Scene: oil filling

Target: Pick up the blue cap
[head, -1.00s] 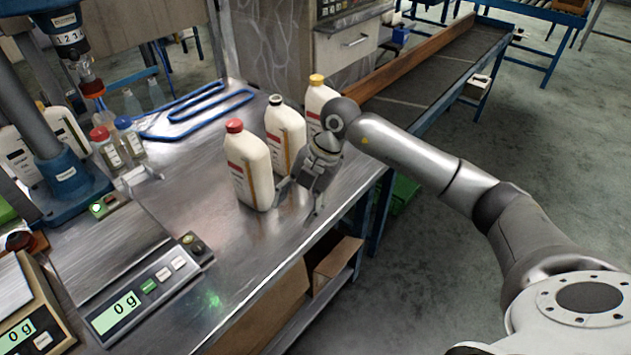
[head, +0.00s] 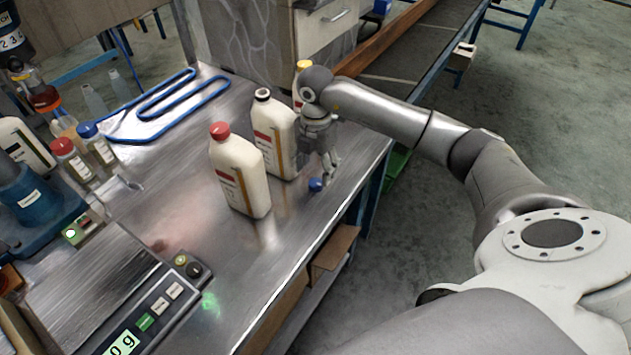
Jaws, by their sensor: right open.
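A small blue cap (head: 316,184) lies on the metal bench near its right edge, in front of the white bottle with the black cap (head: 273,135). My right gripper (head: 325,172) points down at the cap, with its fingers open and very close to it. The cap shows at the left side of the fingertips; I cannot tell whether they touch it. My left gripper is not in view.
A red-capped white bottle (head: 240,172) stands left of the cap. A yellow-capped bottle (head: 299,80) is partly hidden behind my arm. Small bottles with red and blue lids and a scale (head: 140,325) are at left. The bench's front middle is clear.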

